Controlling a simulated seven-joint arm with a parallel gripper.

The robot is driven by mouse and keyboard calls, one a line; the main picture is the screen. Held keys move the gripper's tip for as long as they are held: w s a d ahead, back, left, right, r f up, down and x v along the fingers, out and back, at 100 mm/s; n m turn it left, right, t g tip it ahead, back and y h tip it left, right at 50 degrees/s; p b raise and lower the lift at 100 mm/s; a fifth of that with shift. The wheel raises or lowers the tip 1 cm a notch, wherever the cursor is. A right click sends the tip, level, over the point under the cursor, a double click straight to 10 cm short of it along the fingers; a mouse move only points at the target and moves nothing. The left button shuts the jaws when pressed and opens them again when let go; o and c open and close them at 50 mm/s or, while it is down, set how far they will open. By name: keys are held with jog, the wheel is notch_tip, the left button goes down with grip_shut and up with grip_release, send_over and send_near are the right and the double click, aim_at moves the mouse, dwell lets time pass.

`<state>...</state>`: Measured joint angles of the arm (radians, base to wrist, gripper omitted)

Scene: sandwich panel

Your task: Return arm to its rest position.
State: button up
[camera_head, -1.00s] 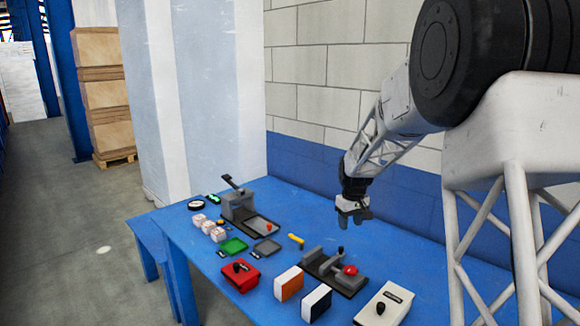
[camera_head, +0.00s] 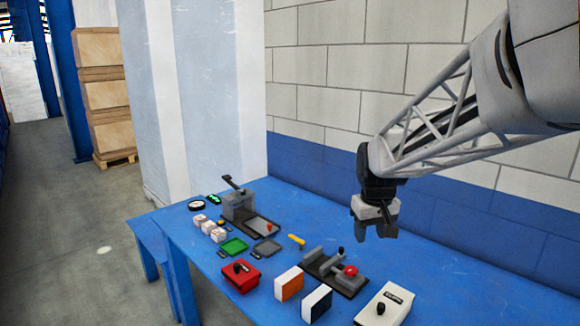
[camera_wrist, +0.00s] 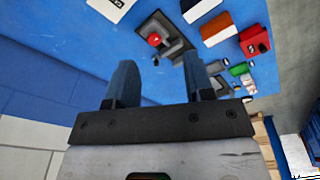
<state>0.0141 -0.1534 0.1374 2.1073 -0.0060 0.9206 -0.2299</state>
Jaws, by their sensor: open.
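My gripper (camera_head: 374,226) hangs over the right part of the blue table, clear of everything, with its fingers pointing down. In the wrist view its two fingers (camera_wrist: 158,82) stand apart with nothing between them. My arm comes in from the upper right of the head view. Beyond the fingers in the wrist view lies a grey fixture with a red knob (camera_wrist: 154,40).
The blue table (camera_head: 420,268) holds a grey fixture with a red ball (camera_head: 351,271), a lever press (camera_head: 238,206), a red box (camera_head: 240,277), a white box (camera_head: 385,304), orange and dark blocks, trays and a yellow piece (camera_head: 297,241). A wall stands behind.

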jog(key=s+f+m+t, duration=0.1)
jog(key=s+m, duration=0.1)
jog(key=s, duration=2.6)
jog(key=shift+s+a+f+m, duration=0.2)
jog(key=shift+s+a+m, duration=0.05)
jog(key=shift+m, duration=0.15)
dwell(0.5)
